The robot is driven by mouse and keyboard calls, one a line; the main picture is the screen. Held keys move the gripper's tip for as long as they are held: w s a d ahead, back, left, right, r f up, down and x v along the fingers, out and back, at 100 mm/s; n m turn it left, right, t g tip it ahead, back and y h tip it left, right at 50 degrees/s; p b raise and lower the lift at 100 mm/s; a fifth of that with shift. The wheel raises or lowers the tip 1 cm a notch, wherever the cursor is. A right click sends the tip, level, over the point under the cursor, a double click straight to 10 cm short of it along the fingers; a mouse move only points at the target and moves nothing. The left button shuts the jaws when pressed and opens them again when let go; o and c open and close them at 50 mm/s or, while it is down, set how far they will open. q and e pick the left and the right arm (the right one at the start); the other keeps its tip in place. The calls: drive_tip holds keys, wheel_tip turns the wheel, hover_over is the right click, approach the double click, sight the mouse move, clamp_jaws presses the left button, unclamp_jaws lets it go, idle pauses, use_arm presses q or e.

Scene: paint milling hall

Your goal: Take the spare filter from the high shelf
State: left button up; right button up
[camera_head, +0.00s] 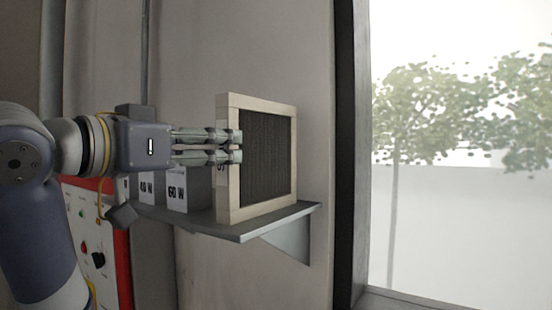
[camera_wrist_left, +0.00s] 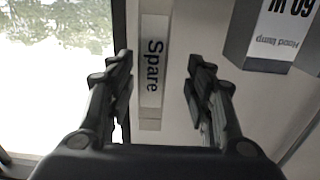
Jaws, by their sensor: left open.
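The spare filter (camera_head: 268,160) stands upright on the high shelf (camera_head: 245,232), with a cream frame and a dark pleated face. In the left wrist view its narrow side (camera_wrist_left: 151,85) carries a label reading "Spare". My left gripper (camera_head: 241,147) is open at the filter's left side, its fingers overlapping the frame edge in the head view. In the left wrist view the fingers (camera_wrist_left: 160,68) lie to either side of the labelled side, with a gap visible on each side. My right gripper is not in view.
Grey lamp boxes (camera_head: 185,190) stand left of the filter on the shelf; one (camera_wrist_left: 270,40) shows at upper right in the left wrist view. A red-edged control panel (camera_head: 95,235) is below left. A dark window frame (camera_head: 348,150) stands to the right, with clear wall between.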

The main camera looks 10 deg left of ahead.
sight(255, 142)
use_arm(q)
drive_tip(key=p+x, duration=0.1)
drive_tip(key=x, duration=0.1)
drive_tip(key=p+x, duration=0.2)
drive_tip(key=r+p+x, duration=0.1)
drive_tip(key=p+x, duration=0.1)
drive_tip(key=x, duration=0.1)
drive_tip(key=shift+d, duration=0.35)
drive_tip(key=shift+p+x, duration=0.75)
drive_tip(key=shift+x, duration=0.25)
drive_tip(key=shift+w+d+f, duration=0.15)
drive_tip(key=shift+w+d, duration=0.05)
drive_tip(key=shift+w, duration=0.1)
drive_tip(key=shift+f, duration=0.1)
drive_tip(key=shift+c, duration=0.5)
drive_tip(key=shift+s, duration=0.1)
drive_tip(key=c, duration=0.4)
clamp_jaws()
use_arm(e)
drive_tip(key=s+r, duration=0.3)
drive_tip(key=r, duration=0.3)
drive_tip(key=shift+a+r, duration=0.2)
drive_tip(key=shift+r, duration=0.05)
